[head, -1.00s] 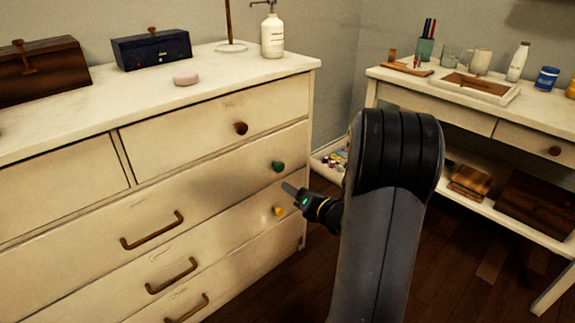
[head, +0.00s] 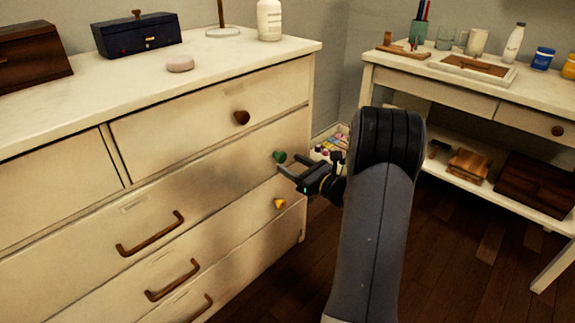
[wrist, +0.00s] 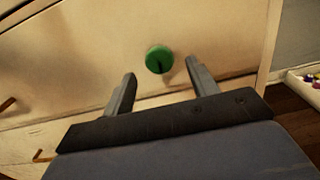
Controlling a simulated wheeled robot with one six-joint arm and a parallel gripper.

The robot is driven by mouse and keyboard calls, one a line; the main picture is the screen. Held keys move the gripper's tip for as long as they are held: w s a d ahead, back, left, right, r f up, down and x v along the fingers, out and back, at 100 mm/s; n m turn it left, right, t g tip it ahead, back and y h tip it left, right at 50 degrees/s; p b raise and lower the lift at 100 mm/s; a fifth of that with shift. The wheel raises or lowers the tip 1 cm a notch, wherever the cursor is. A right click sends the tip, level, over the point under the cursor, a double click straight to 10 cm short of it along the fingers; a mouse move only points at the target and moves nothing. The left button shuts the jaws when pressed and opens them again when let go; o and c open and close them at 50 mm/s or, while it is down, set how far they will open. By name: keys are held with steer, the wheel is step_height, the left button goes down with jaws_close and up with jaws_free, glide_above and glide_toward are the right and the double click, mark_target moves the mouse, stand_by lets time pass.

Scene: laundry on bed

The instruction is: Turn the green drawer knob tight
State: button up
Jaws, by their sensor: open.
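The green knob (head: 279,157) sits on the right part of a drawer front of the white dresser (head: 215,160). In the wrist view the green knob (wrist: 159,60) shows as a round disc with a dark mark on its lower right. My gripper (head: 287,165) is open and empty, pointing at the drawer front close to the knob. In the wrist view its two fingers (wrist: 161,75) stand apart, with the knob just beyond the tips, between their lines and nearer the right one. I cannot tell the exact gap.
A yellow knob (head: 280,204) is just below, and a brown knob (head: 241,118) is above left. Brass bar handles (head: 151,236) stick out at the left. A white desk (head: 450,85) stands at the right. Bare floor (head: 460,260) lies between.

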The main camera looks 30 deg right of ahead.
mark_target(279, 157)
steer(key=shift+x, duration=1.45)
steer(key=shift+c, duration=0.5)
steer(key=c, duration=0.9)
